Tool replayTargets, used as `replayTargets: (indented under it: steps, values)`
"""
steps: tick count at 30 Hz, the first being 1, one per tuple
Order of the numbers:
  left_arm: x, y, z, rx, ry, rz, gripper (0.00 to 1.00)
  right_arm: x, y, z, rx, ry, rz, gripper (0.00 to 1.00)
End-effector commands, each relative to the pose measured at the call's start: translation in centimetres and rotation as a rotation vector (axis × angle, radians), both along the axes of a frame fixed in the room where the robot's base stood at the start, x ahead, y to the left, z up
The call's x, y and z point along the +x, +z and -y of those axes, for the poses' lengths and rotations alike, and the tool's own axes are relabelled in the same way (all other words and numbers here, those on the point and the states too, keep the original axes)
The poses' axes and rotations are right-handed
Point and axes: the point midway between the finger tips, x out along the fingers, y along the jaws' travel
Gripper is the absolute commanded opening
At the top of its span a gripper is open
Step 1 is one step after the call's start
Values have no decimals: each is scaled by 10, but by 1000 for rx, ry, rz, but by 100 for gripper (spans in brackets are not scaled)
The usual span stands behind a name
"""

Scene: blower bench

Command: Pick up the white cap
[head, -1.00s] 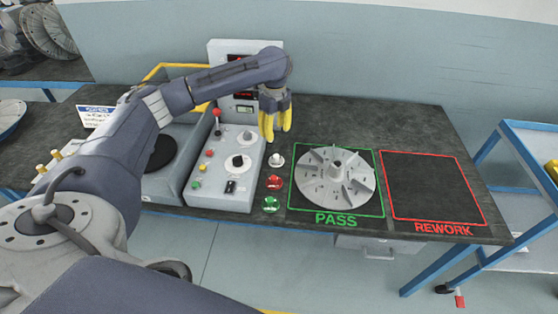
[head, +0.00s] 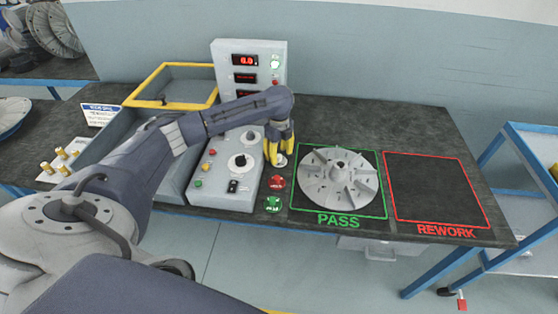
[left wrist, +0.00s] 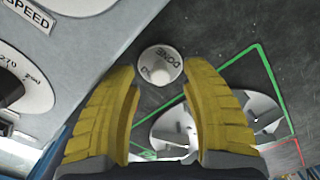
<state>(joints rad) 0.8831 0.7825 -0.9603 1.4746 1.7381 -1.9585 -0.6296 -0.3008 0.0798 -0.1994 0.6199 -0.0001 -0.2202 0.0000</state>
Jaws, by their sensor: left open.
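The white cap (head: 281,160) stands on the dark bench top between the grey control box and the PASS square, partly hidden by my fingers. In the left wrist view the round white cap (left wrist: 160,62), with dark lettering on its rim, shows just beyond and between my fingertips. My left gripper (head: 276,158) is open with yellow fingers pointing down over the cap; the fingers look apart from it. The gripper also shows in the left wrist view (left wrist: 160,72), with nothing held. My right gripper is not in view.
A red button (head: 277,182) and a green button (head: 273,204) sit in front of the cap. A grey bladed disc (head: 338,178) lies in the PASS square to the right. The control box (head: 226,187) is close on the left. The REWORK square (head: 430,187) is empty.

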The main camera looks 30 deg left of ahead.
Motion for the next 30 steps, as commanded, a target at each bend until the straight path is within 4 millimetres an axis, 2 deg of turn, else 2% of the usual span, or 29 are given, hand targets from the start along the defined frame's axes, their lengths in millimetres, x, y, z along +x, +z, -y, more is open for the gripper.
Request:
replayTargets:
  steps: [6,16,28,30]
  values:
    - [0,-17,0,0,1,1,46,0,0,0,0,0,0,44]
    - [0,-20,0,0,0,1,46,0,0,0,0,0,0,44]
    - [0,-19,0,0,0,1,0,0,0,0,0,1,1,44]
    - [0,-19,0,0,0,1,0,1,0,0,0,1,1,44]
